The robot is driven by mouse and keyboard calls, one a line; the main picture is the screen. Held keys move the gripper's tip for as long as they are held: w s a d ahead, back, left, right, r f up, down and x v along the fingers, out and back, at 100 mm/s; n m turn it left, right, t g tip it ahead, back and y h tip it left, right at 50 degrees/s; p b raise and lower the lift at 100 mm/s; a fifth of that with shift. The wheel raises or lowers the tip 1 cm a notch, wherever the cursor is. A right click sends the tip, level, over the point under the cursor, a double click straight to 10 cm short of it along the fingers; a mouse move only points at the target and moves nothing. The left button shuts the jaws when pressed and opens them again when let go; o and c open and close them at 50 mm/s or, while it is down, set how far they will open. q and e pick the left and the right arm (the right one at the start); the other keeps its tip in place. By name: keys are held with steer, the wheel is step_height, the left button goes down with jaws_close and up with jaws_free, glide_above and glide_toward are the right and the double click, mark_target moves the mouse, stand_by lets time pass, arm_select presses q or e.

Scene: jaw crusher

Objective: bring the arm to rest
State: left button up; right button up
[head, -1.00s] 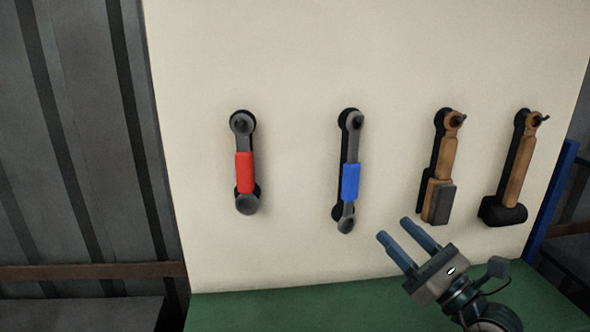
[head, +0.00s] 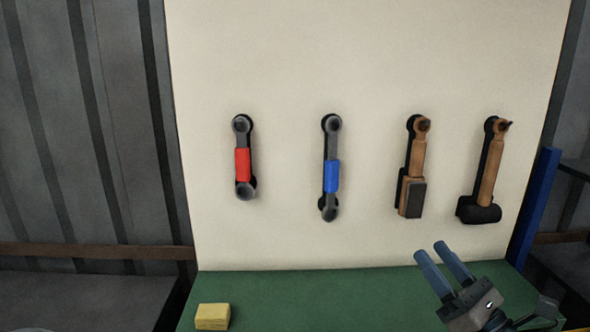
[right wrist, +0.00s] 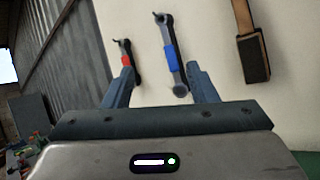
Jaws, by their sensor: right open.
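My right gripper (head: 444,258) is at the lower right of the head view, in front of the green bench top. Its two blue-grey fingers are apart with nothing between them, and they point up and left toward the cream board. In the right wrist view the open fingers (right wrist: 160,88) also show, with the board beyond them. The gripper is apart from the hung tools. My left gripper is in neither view.
On the cream board (head: 290,60) hang a red-gripped wrench (head: 243,164), a blue-gripped wrench (head: 331,175), a wooden-handled tool with a dark block (head: 412,197) and a hammer (head: 487,180). A yellow block (head: 212,316) lies on the green bench (head: 330,295). A blue post (head: 535,208) stands right.

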steer(key=s+d+f+m+t+h, duration=0.2)
steer(key=d+m+h, duration=0.2)
steer(key=m+h, duration=0.55)
steer(key=s+d+f+m+t+h, duration=0.15)
steer(key=d+m+t+h, duration=0.35)
steer(key=m, duration=0.7)
steer(key=s+d+f+m+g+h, duration=0.2)
steer(key=s+f+m+g+h, duration=0.1)
steer(key=f+m+g, duration=0.5)
steer(key=s+d+f+m+g+h, duration=0.25)
steer(key=f+m+g, duration=0.35)
steer(key=f, duration=0.5)
steer(key=s+a+f+m+g+y, duration=0.25)
steer(key=s+a+f+g, duration=0.25)
steer(key=s+f, duration=0.35)
steer(key=s+a+f+m+g+y, duration=0.1)
steer(key=s+a+f+g+y, duration=0.35)
steer(key=s+f, duration=0.35)
step_height(320, 180, down, 32)
steer(key=d+g, duration=0.2)
steer(key=d, duration=0.1)
steer(key=s+d+f, duration=0.1)
steer(key=s+f, duration=1.6)
steer(key=shift+s+f+g, duration=0.25)
steer(key=shift+f+g, duration=0.05)
steer(key=shift+g, duration=0.15)
